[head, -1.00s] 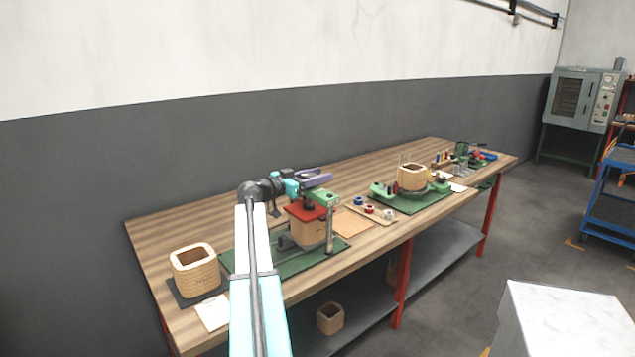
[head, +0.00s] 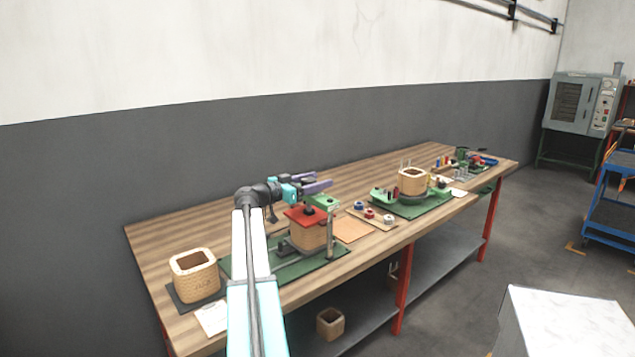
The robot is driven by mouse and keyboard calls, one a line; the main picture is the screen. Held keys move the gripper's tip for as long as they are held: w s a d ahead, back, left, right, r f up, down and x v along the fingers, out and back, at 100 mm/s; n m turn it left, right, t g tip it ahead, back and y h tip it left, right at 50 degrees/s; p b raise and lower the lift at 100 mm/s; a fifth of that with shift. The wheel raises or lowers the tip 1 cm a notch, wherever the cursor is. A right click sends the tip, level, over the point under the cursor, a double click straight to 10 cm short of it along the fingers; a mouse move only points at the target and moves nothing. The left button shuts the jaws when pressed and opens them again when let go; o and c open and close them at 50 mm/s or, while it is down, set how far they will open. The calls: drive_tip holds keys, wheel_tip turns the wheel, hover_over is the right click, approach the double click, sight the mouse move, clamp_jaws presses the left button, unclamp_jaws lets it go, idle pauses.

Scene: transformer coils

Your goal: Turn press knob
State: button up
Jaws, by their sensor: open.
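The press (head: 325,202) stands on a green base (head: 285,270) on the left half of the workbench. It has a green top bar, a red plate (head: 298,216) and an upright post. A wooden-looking block coil (head: 308,236) sits under the red plate. A small dark knob (head: 309,210) shows on top of the plate, partly covered by the green bar; I cannot tell whether it is the press knob. My gripper (head: 324,179), with purple fingers, is open and empty. It appears just above and behind the green bar in the picture; contact cannot be made out.
A square coil (head: 194,278) stands on a dark mat at the bench's left end. To the right are a board with small spools (head: 372,214) and another coil (head: 411,180) on a green fixture. The dark wall (head: 200,170) runs behind the bench.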

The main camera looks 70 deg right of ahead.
drive_tip(key=b+v, duration=0.1)
drive_tip(key=v, duration=1.2)
drive_tip(key=shift+w, duration=0.1)
